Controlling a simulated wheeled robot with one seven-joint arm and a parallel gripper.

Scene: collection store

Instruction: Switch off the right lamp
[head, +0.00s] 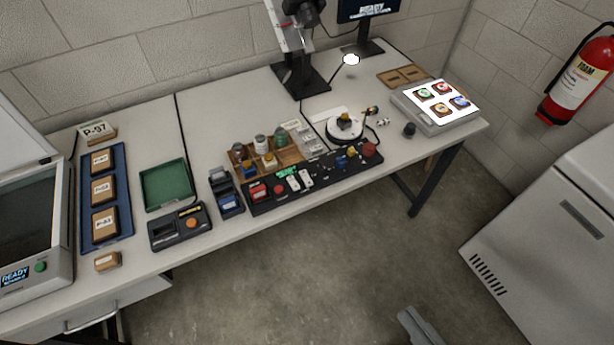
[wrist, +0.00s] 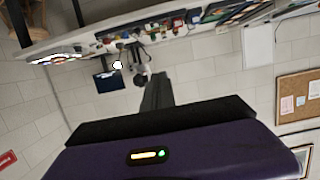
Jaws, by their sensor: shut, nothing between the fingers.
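A lamp with a thin bent neck has a glowing white head (head: 351,59) above the back of the bench. Its glow also shows in the wrist view (wrist: 117,65). A long black control panel (head: 327,174) lies along the bench's front edge. I cannot tell which control belongs to which lamp. My gripper (wrist: 157,78) is shut and empty in the wrist view, well away from the bench and touching nothing.
A wooden rack of jars (head: 266,158) stands behind the panel. A bright light box (head: 437,104) is at the bench's right end. A green tray (head: 166,185) and a blue tray (head: 118,222) lie left. A white cabinet (head: 545,245) stands right; the floor before the bench is clear.

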